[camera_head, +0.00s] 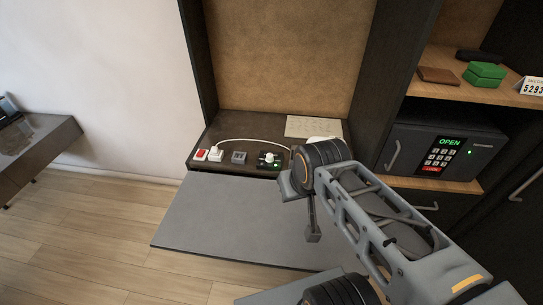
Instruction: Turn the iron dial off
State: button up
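A small dark block with a round white dial (270,157) and a green patch sits on the brown counter, just left of my arm's end. A white cord runs across the counter towards it. A white shape (322,139), perhaps part of the iron, shows behind my arm and is mostly hidden. My gripper (312,234) points down over the grey panel in front of the counter, right of and nearer than the dial, apart from it. Only one finger-like part shows clearly, so its opening cannot be judged.
A red switch (201,155), a white plug (216,154) and a grey socket block (239,157) stand left of the dial. A sheet (314,126) lies behind. A safe (440,145) reading OPEN stands right, under a shelf. The grey panel (220,215) is clear on the left.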

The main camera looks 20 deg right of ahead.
aim_at(270, 158)
jog(key=k, duration=1.65)
jog(key=u, duration=1.1)
jog(key=i, duration=5.4)
jog(key=z, duration=4.25)
jog(key=i, duration=0.95)
jog(key=u, duration=0.1)
